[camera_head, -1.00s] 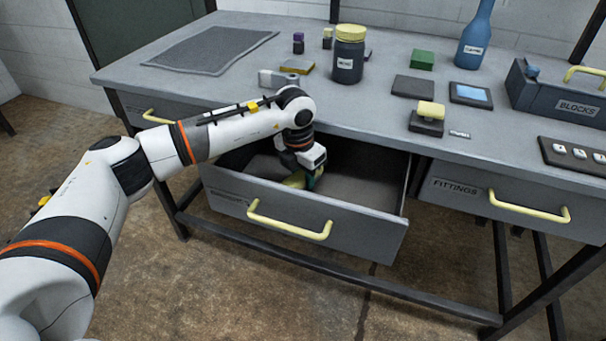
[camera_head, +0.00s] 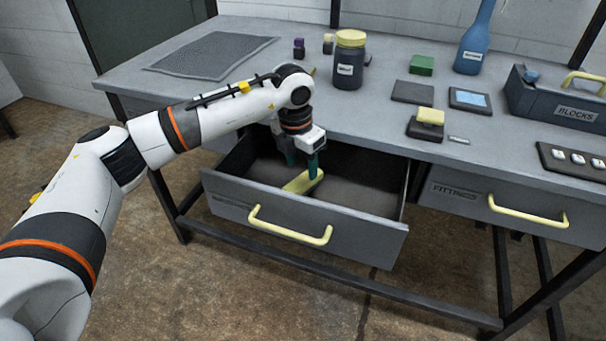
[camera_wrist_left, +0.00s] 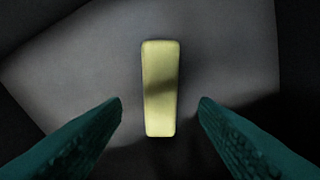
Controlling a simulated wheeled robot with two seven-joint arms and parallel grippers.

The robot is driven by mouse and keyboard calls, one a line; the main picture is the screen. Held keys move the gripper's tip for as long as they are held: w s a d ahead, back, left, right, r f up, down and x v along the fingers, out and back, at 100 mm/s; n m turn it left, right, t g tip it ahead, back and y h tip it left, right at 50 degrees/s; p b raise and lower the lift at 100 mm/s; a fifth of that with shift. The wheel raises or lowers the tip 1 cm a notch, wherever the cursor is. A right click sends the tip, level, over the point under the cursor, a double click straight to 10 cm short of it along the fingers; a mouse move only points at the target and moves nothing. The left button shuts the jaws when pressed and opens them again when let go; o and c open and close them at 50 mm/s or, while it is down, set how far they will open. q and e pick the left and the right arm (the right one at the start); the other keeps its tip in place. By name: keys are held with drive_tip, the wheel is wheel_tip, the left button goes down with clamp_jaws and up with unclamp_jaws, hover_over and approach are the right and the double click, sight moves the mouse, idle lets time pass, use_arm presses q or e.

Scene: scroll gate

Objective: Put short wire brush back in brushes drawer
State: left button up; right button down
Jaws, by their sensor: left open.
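A pale yellow block-shaped piece (camera_head: 302,182), which I take to be the short wire brush, lies in the open middle drawer (camera_head: 270,208). It shows from above in the left wrist view (camera_wrist_left: 160,88), lying flat on the grey drawer floor; no bristles can be seen. My left gripper (camera_head: 301,166) is just above it, with its teal fingers pointing down. In the left wrist view the open fingers (camera_wrist_left: 160,105) stand apart on either side of its near end, not touching it. The label on the drawer front is too blurred to read. My right gripper does not show.
The fittings drawer (camera_head: 500,205) at the right is shut. The bench top (camera_head: 300,50) holds a dark jar (camera_head: 349,62), a blue bottle (camera_head: 474,40), a blocks bin (camera_head: 560,95) and several small items. The open drawer's right part is clear.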

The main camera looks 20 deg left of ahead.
sight(299, 182)
use_arm(q)
wheel_tip(299, 182, up, 6)
drive_tip(key=shift+s+a, duration=0.15)
drive_tip(key=shift+s, duration=0.2)
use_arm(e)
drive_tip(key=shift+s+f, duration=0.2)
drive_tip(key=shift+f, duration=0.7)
